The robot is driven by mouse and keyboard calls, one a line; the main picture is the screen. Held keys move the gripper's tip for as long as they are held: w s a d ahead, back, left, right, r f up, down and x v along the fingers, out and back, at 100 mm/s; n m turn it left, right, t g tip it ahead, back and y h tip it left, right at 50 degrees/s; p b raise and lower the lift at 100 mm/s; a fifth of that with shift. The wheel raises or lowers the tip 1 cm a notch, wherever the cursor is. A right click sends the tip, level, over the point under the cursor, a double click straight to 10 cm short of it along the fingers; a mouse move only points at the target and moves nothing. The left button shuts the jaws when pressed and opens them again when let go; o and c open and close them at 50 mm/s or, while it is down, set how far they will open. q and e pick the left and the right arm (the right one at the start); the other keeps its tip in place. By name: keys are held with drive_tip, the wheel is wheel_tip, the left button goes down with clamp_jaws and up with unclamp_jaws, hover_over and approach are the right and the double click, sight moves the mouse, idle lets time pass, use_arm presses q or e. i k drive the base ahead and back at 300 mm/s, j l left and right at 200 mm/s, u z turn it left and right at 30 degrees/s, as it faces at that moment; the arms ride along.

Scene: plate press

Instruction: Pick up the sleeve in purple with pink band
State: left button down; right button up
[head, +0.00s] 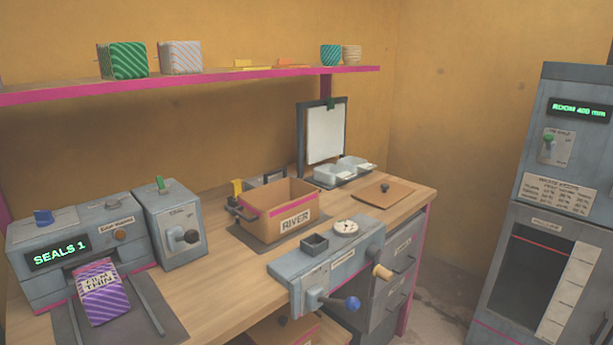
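The purple sleeve (102,296) has pale diagonal stripes, a pink top part and a cream label with dark lettering, only partly legible. It lies tilted at the front of the grey machine (98,245) whose display reads "SEALS 1", over the dark tray (150,312) at the lower left. Its upper end meets the machine's front opening. Neither of my grippers is in the head view.
A grey box with a knob (180,236) stands right of the machine. A box labelled "RIVER" (262,214) sits mid-bench. A press-like unit with a blue-knobbed lever (330,270) juts over the front edge. A pink-edged shelf (220,82) hangs above. Bare wood (222,285) lies between tray and press unit.

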sight(103, 298)
drive_tip(key=u, duration=1.35)
